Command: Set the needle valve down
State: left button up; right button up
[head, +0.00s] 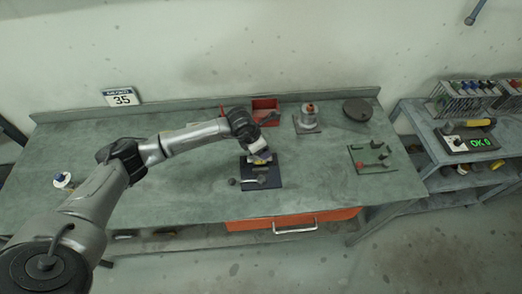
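My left gripper (261,155) points down over a dark square plate (274,182) near the middle of the bench. A small pale yellowish part shows right under its fingers; it may be the needle valve, but it is too small to tell. Whether the fingers grip it or are apart from it is hidden. Small grey metal parts (250,181) lie at the front and left of the dark plate. I cannot identify the needle valve among them with certainty. My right gripper is not in view.
Behind the gripper stand a red bin (265,104), a red-topped fitting on a square base (307,121) and a dark disc (358,109). A green board (373,165) with small parts lies right. A side table holds a display (483,143).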

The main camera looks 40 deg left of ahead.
aim_at(256, 160)
pick_arm(q)
jog(key=shift+f, duration=1.4)
jog(key=shift+f, duration=0.15)
jog(key=o, duration=1.6)
